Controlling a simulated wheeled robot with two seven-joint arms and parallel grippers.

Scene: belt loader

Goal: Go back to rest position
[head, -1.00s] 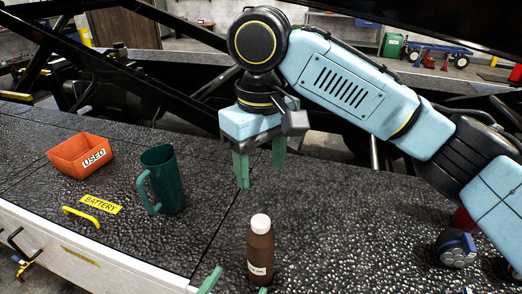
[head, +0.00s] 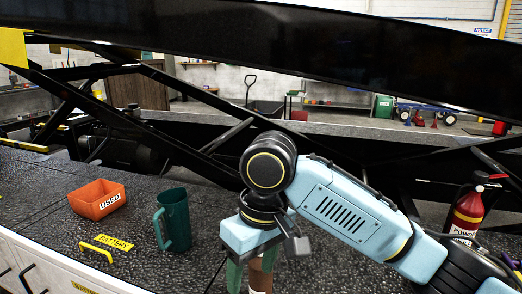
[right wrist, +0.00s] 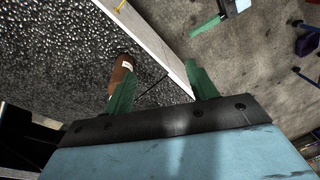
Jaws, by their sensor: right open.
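My right gripper (head: 250,272) is in the lower middle of the head view, with green fingers pointing down. In the right wrist view its fingers (right wrist: 162,88) are spread apart with nothing between them. A brown bottle (head: 262,277) shows partly behind the right gripper in the head view. In the right wrist view the bottle (right wrist: 120,72) is beyond the left finger, which partly covers it. A green finger that looks like my left gripper's (right wrist: 206,27) shows at the top of the right wrist view; its opening is unclear. The left gripper is out of the head view.
A red extinguisher (head: 467,213) stands at right. Black beams cross behind.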

